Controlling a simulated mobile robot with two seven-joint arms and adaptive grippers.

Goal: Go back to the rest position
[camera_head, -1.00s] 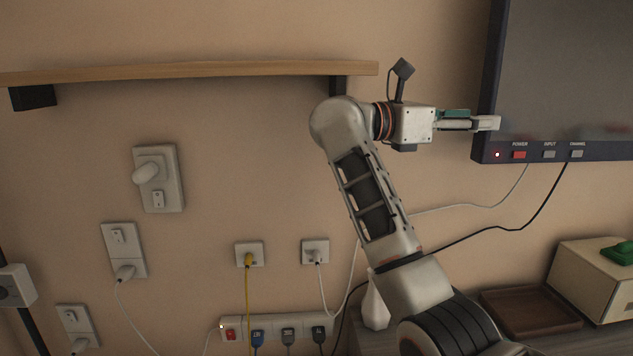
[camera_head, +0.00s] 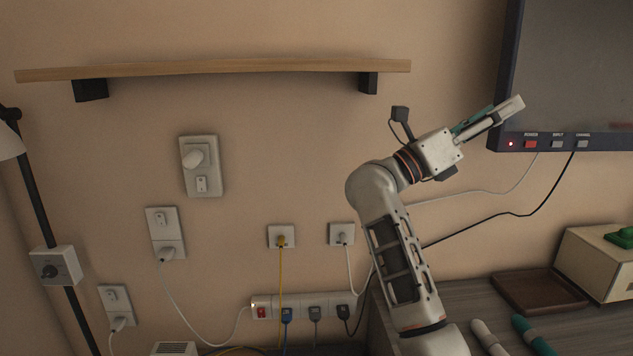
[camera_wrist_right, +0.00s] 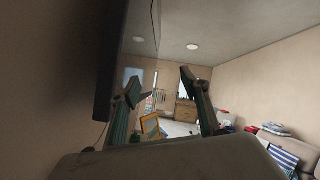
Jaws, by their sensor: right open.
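My right gripper (camera_head: 500,112) is raised in front of the wall, close to the lower left corner of the dark-framed screen (camera_head: 512,80) in the head view. It tilts up to the right. In the right wrist view its two fingers (camera_wrist_right: 163,92) stand apart with nothing between them, so it is open and empty. The dark screen edge (camera_wrist_right: 112,60) is just left of the fingers there. My left gripper is not in view.
A wooden shelf (camera_head: 230,69) is on the wall at upper left. Sockets and a power strip (camera_head: 300,306) with cables are below. A brown tray (camera_head: 540,291) and a cream box (camera_head: 592,262) stand on the grey surface at right. A lamp pole (camera_head: 35,210) is at left.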

